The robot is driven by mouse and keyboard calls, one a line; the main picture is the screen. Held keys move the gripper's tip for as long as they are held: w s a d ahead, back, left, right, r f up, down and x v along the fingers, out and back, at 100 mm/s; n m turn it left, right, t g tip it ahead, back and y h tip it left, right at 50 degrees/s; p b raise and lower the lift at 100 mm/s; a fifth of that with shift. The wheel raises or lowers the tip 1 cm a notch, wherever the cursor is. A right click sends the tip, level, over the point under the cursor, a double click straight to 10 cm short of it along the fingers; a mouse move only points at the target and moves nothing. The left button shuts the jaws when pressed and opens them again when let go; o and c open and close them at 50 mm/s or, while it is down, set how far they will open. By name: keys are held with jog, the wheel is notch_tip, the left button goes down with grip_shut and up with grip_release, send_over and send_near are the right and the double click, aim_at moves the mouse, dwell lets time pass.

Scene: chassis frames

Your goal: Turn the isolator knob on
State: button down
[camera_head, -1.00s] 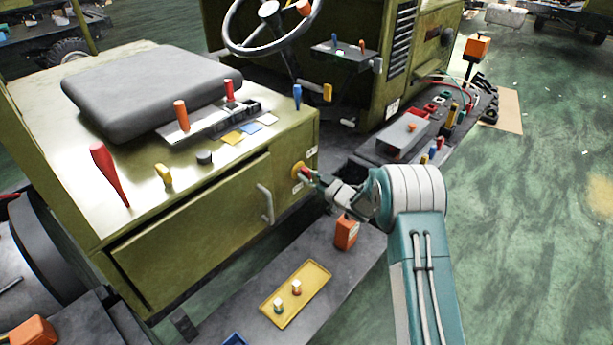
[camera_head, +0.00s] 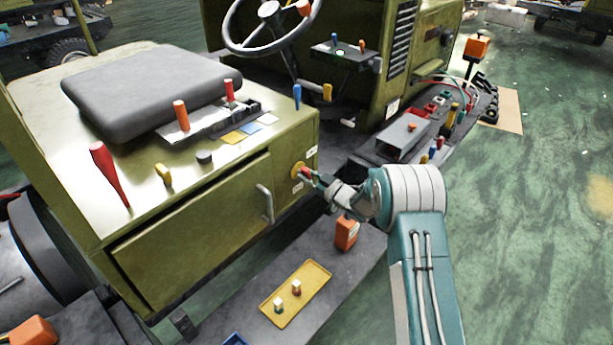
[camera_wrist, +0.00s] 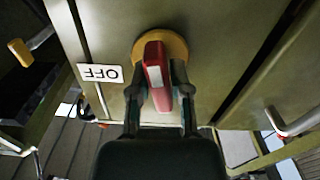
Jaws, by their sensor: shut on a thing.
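The isolator knob (camera_wrist: 155,62) is a red handle with a pale stripe on a round yellow base (camera_wrist: 176,43). It is on the side panel of the olive chassis, and its yellow base also shows in the head view (camera_head: 298,170). My gripper (camera_wrist: 160,85) is shut on the red handle, one finger on each side. In the wrist view the handle stands nearly upright, leaning slightly. A white OFF label (camera_wrist: 100,73), upside down there, is left of the knob. The gripper covers much of the knob in the head view (camera_head: 310,178).
A grey door handle (camera_head: 265,204) sticks out left of the knob. Below are an orange box (camera_head: 346,234) and a yellow tray (camera_head: 272,309) with small pieces on a grey step. A grey box (camera_head: 403,137) stands right of the knob. Green floor lies open at right.

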jog(key=shift+f, duration=0.35)
jog(key=c, duration=0.6)
grip_release()
jog(key=shift+r, duration=0.15)
jog(key=shift+r, duration=0.1)
jog(key=shift+d, duration=0.15)
jog(key=v, duration=1.1)
jog(key=shift+s+d, duration=0.25)
jog(key=shift+s, duration=0.05)
